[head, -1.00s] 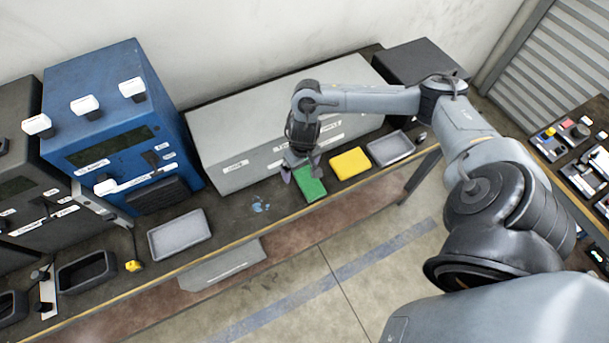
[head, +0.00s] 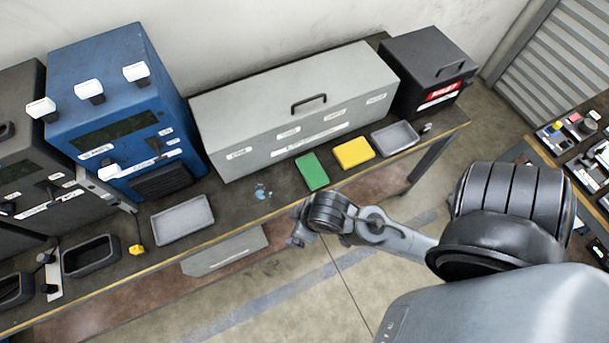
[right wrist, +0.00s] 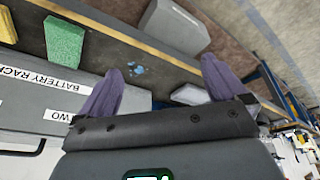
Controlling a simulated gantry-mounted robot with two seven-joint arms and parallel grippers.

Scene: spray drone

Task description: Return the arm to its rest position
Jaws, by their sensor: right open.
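My right arm comes in from the right in the head view, drawn back in front of the bench edge. My right gripper (head: 298,238) hangs over the floor side of the bench, partly hidden by its own wrist. In the right wrist view its two purple fingers (right wrist: 160,85) are spread apart with nothing between them. The green block (head: 312,171) lies on the bench beyond the gripper, apart from it. It also shows in the right wrist view (right wrist: 64,38). The yellow block (head: 354,152) lies to its right. My left gripper is not in view.
A long grey case (head: 255,108) stands at the back of the bench, with a black box (head: 425,70) to its right. A blue unit (head: 110,105) stands at the left. Grey trays (head: 182,220) (head: 395,138) lie on the bench. The floor (head: 300,300) in front is clear.

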